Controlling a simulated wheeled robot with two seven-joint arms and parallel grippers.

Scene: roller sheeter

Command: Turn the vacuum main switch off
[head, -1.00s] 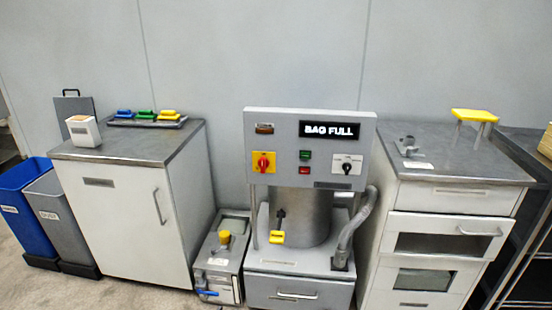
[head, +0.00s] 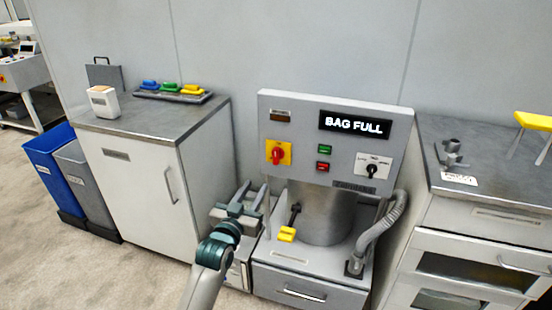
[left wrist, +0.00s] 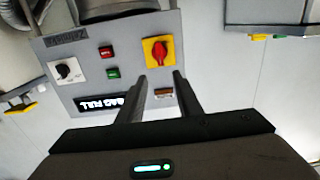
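The vacuum's grey control panel (head: 300,168) stands upright with a lit "BAG FULL" display (head: 354,124). The main switch (head: 277,154) is a red rotary knob on a yellow plate at the panel's left. It also shows in the left wrist view (left wrist: 159,52), where the picture is upside down and the knob lies just beyond and between the fingertips. My left gripper (head: 254,196) is open and empty, below and left of the switch, apart from it. In the left wrist view its two fingers (left wrist: 163,82) point toward the panel. My right gripper is not in view.
Green (head: 325,149) and red (head: 323,167) buttons and a black selector (head: 372,170) sit right of the switch. A yellow-handled lever (head: 287,234) and a grey hose (head: 385,228) are below. Cabinets flank the vacuum on the left (head: 135,185) and right (head: 460,215).

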